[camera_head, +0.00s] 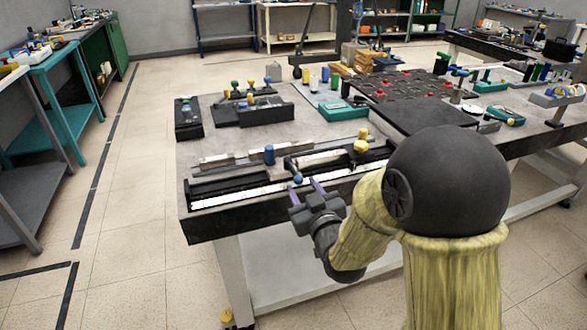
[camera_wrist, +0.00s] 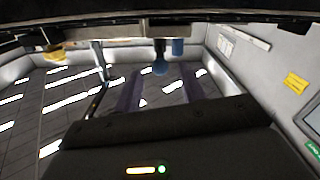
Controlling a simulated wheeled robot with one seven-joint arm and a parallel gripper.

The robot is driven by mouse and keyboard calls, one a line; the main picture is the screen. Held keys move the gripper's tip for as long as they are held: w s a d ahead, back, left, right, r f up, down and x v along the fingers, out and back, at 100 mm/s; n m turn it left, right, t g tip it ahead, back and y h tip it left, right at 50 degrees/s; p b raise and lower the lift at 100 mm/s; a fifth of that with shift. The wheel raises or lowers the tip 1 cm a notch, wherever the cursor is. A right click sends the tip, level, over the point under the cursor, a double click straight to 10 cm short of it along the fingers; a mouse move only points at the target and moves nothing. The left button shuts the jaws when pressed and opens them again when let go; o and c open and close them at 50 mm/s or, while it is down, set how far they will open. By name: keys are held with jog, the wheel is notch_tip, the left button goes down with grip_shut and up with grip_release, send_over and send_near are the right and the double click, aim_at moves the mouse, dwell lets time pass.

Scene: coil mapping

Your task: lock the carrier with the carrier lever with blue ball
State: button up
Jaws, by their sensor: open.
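The carrier lever's blue ball (camera_head: 298,180) sits at the front of the long black and silver carrier assembly (camera_head: 236,192) along the table's near left edge. My gripper (camera_head: 304,184) is open, with its two purple fingers pointing at the ball from the front. The lever's shaft is mostly hidden in the wrist view.
Black fixtures (camera_head: 252,111) and a dark board with red parts (camera_head: 405,86) lie farther back. The floor left of the table is clear.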

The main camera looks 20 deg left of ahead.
aim_at(294, 170)
jog(key=x, duration=0.7)
jog(key=shift+w+a, duration=0.2)
grip_shut()
